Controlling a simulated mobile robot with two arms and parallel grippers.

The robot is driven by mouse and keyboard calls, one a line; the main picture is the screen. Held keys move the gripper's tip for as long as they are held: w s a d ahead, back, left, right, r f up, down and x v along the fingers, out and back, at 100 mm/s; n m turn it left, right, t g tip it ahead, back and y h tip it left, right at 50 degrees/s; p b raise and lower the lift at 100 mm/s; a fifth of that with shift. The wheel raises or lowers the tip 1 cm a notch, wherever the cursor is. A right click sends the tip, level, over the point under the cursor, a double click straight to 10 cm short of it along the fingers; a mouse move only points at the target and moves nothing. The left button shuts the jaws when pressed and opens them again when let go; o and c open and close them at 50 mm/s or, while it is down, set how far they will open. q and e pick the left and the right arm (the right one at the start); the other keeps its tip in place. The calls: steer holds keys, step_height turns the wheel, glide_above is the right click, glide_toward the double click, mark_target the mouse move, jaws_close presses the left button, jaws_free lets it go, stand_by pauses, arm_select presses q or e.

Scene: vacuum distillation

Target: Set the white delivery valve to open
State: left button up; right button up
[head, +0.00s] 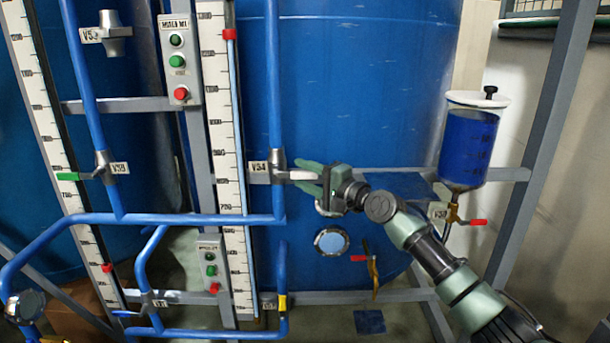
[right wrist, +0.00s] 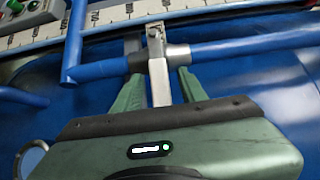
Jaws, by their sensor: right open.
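The white delivery valve (head: 277,167), with a tag that seems to read V34, sits on a vertical blue pipe in the head view. Its pale handle (head: 302,175) points right, across the pipe. In the right wrist view the valve body (right wrist: 174,57) and handle (right wrist: 160,82) show at the top middle. My right gripper (head: 308,176) reaches in from the right. Its two green fingers (right wrist: 159,92) are open, one on each side of the handle, with gaps visible. My left gripper is not in view.
A large blue tank (head: 340,80) stands behind the pipes. A green-handled valve (head: 103,166) is at left, and a blue-filled vessel (head: 467,145) with a red-handled valve (head: 477,222) is at right. A control box (head: 178,60) and white scale (head: 219,110) stand left of the valve.

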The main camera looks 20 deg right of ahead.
jaws_close()
steer(key=shift+f, duration=0.15)
stand_by(1.2)
